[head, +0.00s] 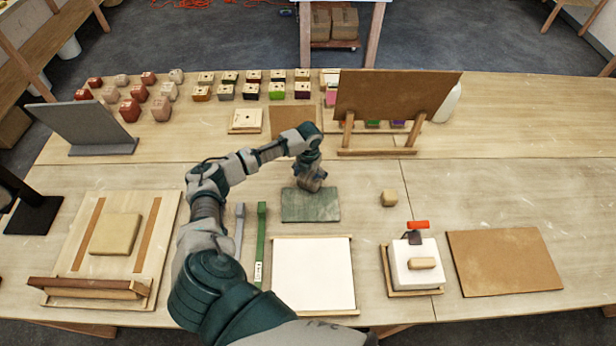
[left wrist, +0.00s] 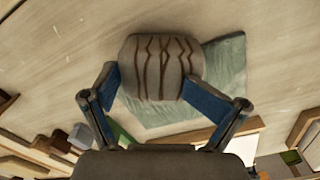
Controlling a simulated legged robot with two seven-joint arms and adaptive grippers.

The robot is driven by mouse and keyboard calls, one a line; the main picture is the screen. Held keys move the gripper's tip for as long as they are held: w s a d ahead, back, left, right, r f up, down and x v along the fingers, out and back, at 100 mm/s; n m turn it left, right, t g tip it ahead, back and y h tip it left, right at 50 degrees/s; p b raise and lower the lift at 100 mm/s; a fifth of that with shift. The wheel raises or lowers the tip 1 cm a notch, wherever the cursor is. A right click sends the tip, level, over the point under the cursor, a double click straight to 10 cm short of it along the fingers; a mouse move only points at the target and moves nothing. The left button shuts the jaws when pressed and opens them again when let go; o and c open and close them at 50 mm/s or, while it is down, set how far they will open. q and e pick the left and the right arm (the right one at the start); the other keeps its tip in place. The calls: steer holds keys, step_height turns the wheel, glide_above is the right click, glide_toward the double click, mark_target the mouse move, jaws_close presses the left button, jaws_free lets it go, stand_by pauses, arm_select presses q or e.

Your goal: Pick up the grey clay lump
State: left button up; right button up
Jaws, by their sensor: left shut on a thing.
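My left gripper (head: 311,184) points down over the green marbled slab (head: 310,208) in the middle of the table. In the left wrist view its two blue-padded fingers (left wrist: 155,86) are closed on the sides of the grey clay lump (left wrist: 162,62), which is rounded and has brown wavy grooves. The slab (left wrist: 228,62) shows behind the lump there. In the head view the gripper mostly hides the lump. I cannot tell whether the lump touches the slab. My right gripper is not in view.
A white sheet on a board (head: 313,275) and green and grey strips (head: 261,240) lie in front. A brown panel on a stand (head: 395,95) rises behind.

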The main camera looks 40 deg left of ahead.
arm_select(q)
steer(key=d, duration=0.2)
steer(key=s+d, duration=0.1)
steer(key=d, duration=0.2)
steer(key=s+d, duration=0.1)
steer(key=d, duration=0.1)
steer(key=shift+s+d, duration=0.2)
jaws_close()
steer(key=s+d, duration=0.1)
steer(key=d, duration=0.1)
steer(key=d+r, duration=0.1)
steer(key=d, duration=0.2)
steer(key=s+d+b, duration=0.1)
steer(key=d, duration=0.1)
steer(key=shift+s+d+r, duration=0.15)
steer(key=shift+s+d, duration=0.05)
steer(key=shift+s, duration=0.1)
steer(key=shift+s+d, duration=0.1)
steer(key=shift+s, duration=0.05)
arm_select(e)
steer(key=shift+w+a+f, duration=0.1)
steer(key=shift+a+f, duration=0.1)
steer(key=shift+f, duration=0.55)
